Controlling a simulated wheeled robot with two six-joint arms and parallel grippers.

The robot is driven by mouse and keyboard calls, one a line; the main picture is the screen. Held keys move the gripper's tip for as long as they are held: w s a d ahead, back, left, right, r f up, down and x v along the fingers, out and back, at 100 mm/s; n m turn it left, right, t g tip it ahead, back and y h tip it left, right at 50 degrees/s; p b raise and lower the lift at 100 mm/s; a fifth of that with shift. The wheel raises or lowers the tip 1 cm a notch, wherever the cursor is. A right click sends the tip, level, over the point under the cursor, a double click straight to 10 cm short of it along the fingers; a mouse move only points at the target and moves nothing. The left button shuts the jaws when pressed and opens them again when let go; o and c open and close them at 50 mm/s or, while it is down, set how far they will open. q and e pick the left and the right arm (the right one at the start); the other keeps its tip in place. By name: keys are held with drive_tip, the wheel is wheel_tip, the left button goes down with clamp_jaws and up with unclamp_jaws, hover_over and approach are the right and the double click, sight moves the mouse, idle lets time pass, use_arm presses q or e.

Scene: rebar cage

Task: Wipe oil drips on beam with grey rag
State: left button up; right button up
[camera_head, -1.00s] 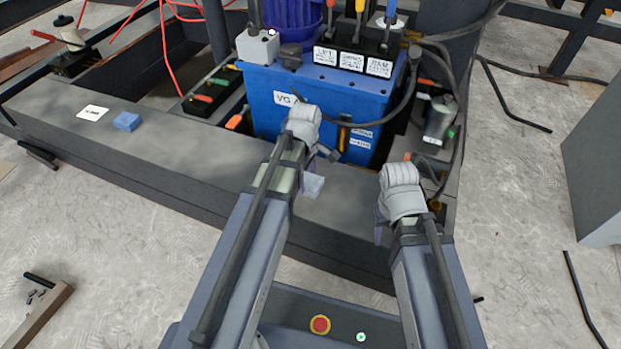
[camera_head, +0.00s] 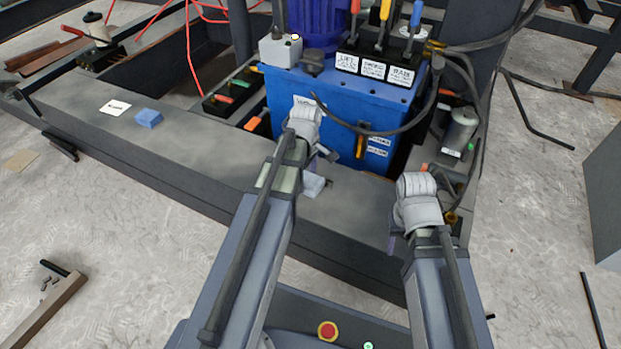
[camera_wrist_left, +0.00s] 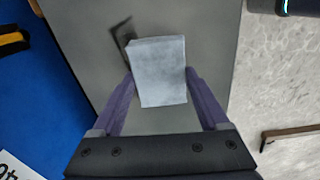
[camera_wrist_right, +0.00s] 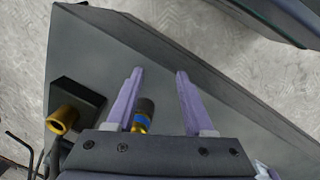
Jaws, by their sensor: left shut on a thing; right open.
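The grey rag (camera_head: 313,186) is a pale, folded block over the grey beam (camera_head: 215,160), in front of the blue power unit (camera_head: 330,95). My left gripper (camera_head: 318,174) is shut on it. The left wrist view shows the rag (camera_wrist_left: 158,72) between both purple fingers, over the beam's top face. A dark, thin mark (camera_wrist_left: 122,35) shows beside the rag; I cannot tell whether it is oil or shadow. Whether the rag touches the beam is unclear. My right gripper (camera_wrist_right: 156,75) is open over the beam's right part, with a black and brass fitting (camera_wrist_right: 143,115) seen below, between its fingers.
A blue block (camera_head: 148,118) and a white card (camera_head: 114,107) lie on the beam's left part. A brass fitting (camera_wrist_right: 62,118) is near the right gripper. The beam between block and rag looks clear.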

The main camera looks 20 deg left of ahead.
sight(305, 172)
use_arm(q)
drive_tip(key=shift+w+a+f, duration=0.1)
drive_tip(key=shift+w+a, duration=0.05)
drive_tip(key=shift+a, duration=1)
drive_tip(key=shift+a, duration=0.1)
drive_tip(key=shift+w+a, duration=0.15)
drive_tip(key=shift+a, duration=1.5)
drive_tip(key=shift+w+d, duration=0.2)
drive_tip(key=shift+w, duration=0.95)
drive_tip(key=shift+d, duration=0.1)
drive_tip(key=shift+s+d, duration=0.2)
drive_tip(key=shift+d, duration=1.55)
